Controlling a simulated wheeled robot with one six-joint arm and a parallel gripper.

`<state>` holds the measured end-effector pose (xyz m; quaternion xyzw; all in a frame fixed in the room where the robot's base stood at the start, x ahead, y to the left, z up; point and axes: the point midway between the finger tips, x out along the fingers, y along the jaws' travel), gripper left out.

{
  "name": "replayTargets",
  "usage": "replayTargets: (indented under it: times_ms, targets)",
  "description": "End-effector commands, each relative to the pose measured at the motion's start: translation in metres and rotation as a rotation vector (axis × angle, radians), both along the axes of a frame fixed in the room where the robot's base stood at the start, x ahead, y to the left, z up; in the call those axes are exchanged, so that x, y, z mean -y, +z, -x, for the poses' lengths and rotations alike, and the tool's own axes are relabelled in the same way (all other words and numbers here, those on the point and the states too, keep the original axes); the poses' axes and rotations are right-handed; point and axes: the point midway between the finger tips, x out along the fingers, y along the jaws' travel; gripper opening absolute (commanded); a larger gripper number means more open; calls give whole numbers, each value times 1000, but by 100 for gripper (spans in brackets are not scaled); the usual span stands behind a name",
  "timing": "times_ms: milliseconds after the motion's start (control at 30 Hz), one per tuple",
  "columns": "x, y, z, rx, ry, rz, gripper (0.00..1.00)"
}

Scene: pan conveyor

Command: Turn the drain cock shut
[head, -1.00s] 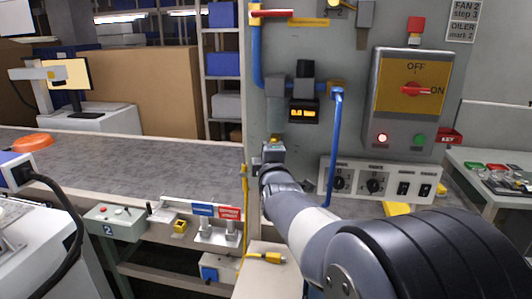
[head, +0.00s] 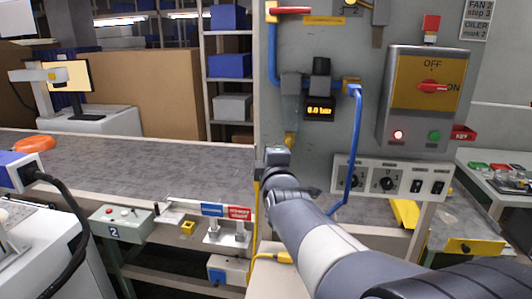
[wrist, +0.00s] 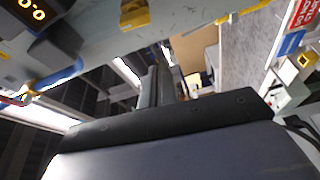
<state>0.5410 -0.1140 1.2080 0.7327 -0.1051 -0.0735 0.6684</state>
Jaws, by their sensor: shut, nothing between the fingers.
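The yellow drain cock (head: 290,140) shows just under the grey filter bowl (head: 290,108) on the panel in the head view. Its lower part is close behind my gripper (head: 276,153), and I cannot tell which way its handle lies. My gripper is just below and left of it in the picture; whether they touch is unclear. In the wrist view the shut fingers (wrist: 157,88) hold nothing. A yellow part (wrist: 134,14) is at the top there; I cannot tell if it is the cock.
A display (head: 319,108) reads 0.0 bar. A blue hose (head: 354,140) hangs right of the bowl. The switch box (head: 428,98) and a row of knobs (head: 390,180) are farther right. The conveyor belt (head: 150,165) runs left; red and blue tags (head: 226,210) stand at its edge.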

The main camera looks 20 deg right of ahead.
Motion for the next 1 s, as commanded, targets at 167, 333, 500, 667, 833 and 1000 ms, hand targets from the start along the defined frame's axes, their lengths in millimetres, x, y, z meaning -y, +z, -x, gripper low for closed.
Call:
replayTargets:
  times_ms: [167,333,500,667,833,1000]
  targets:
    - [-7,-1,28,3,1,1,0]
    - [-12,-1,45,2,1,1,0]
    - [-15,-3,53,-3,3,4,7]
    - [-26,-11,51,-69,46,59,20]
    - [-46,-35,50,-238,125,210,33]
    - [-52,-62,55,-421,159,391,33]
